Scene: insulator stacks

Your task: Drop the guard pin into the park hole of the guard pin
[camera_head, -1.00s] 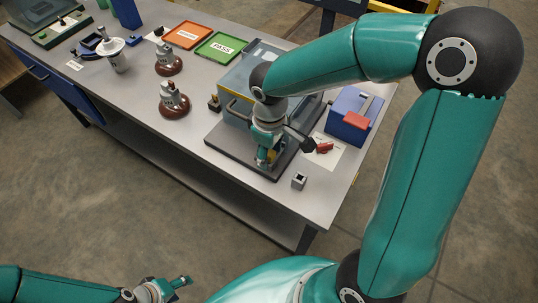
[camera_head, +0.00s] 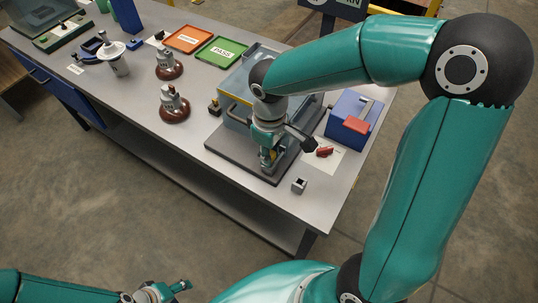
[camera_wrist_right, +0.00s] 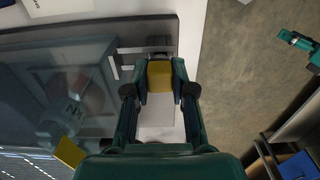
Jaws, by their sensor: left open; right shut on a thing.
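My right gripper (camera_head: 268,163) is over the front part of the dark base plate (camera_head: 225,148), beside the clear guard box (camera_head: 238,88). In the right wrist view its fingers (camera_wrist_right: 159,82) are shut on a yellow block-like piece, the guard pin's visible part (camera_wrist_right: 159,76). The pin's lower end is hidden. A small grey block with a dark square opening (camera_head: 299,185) stands on the table right of the plate; I cannot tell whether this is the park hole. My left gripper (camera_head: 181,286) is open and empty, low in front of the table.
A blue box with a red part (camera_head: 350,118) and a white sheet with a red item (camera_head: 324,153) are right of the plate. Brown insulators (camera_head: 174,105), a green PASS tray (camera_head: 221,50) and an orange tray (camera_head: 187,38) are to the left. The table front is clear.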

